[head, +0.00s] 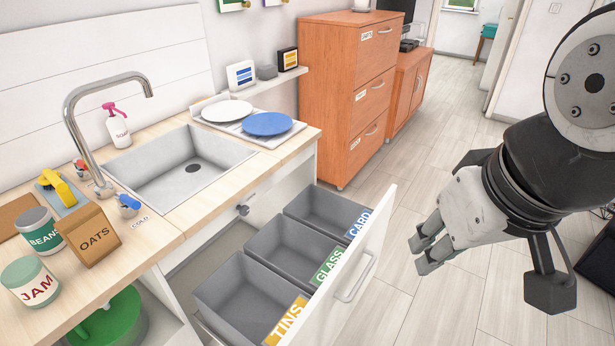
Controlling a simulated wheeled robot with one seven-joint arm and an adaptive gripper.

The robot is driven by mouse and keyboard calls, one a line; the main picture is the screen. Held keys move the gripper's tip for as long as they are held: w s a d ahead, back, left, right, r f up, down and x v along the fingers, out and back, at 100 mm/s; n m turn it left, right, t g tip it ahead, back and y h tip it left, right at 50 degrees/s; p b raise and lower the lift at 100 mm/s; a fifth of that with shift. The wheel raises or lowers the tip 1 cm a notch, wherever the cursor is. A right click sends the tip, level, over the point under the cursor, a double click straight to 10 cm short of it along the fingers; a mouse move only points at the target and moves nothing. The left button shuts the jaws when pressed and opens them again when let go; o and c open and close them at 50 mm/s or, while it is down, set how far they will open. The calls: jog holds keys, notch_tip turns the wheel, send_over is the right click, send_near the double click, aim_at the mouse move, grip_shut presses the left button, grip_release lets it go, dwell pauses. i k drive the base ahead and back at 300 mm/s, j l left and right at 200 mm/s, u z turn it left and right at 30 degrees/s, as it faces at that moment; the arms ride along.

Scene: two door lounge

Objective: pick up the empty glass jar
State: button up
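A jar labelled JAM (32,281) with a pale green lid stands upright on the wooden counter at the lower left in the head view. It is the only jar of this kind in view; its label covers much of it, so I cannot tell whether it is empty. My gripper (420,255) is on the right, over the floor beyond the open drawer, far from the jar. Its two fingers are apart with nothing between them, pointing left.
A BEANS tin (41,231) and an OATS box (91,236) stand close behind the jar. The sink (185,165) and tall tap (85,105) lie beyond. A pulled-out drawer (345,280) with TINS, GLASS and CARD bins separates the counter from my gripper.

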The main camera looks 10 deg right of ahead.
aim_at(27, 278)
jog(key=u, duration=1.55)
jog(key=i+j+z, duration=0.4)
jog(key=i+j, duration=0.2)
jog(key=j, duration=0.15)
jog(key=i+j+z, duration=0.2)
jog(key=j, duration=0.25)
jog(key=i, duration=0.05)
